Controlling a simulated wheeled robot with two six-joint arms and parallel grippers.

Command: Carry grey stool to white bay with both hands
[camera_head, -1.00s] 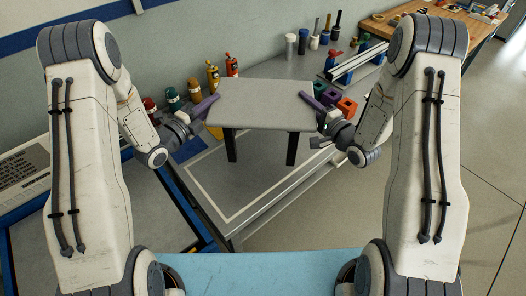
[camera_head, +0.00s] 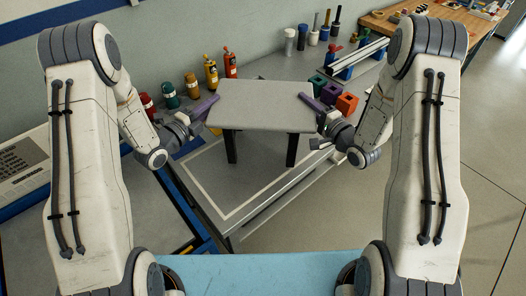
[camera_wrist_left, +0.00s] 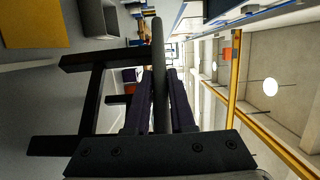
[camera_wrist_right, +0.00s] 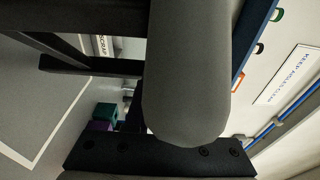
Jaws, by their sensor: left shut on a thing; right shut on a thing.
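The grey stool (camera_head: 262,106) has a flat light-grey seat and dark legs. In the head view it is held seat up and about level, in front of the bench's back part. My left gripper (camera_head: 207,107) is shut on the seat's left end, and its dark fingers lie on both sides of the seat edge in the left wrist view (camera_wrist_left: 160,80). The white bay (camera_head: 232,188) is a white-outlined rectangle on the bench. The stool hides its back part.
The grey bench (camera_head: 270,68) has several coloured bottles at the back left, including a yellow one (camera_head: 211,74). Coloured blocks, including an orange one (camera_head: 347,104), stand close to my right gripper. A rail (camera_head: 357,60) lies behind them. The bay's front area is clear.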

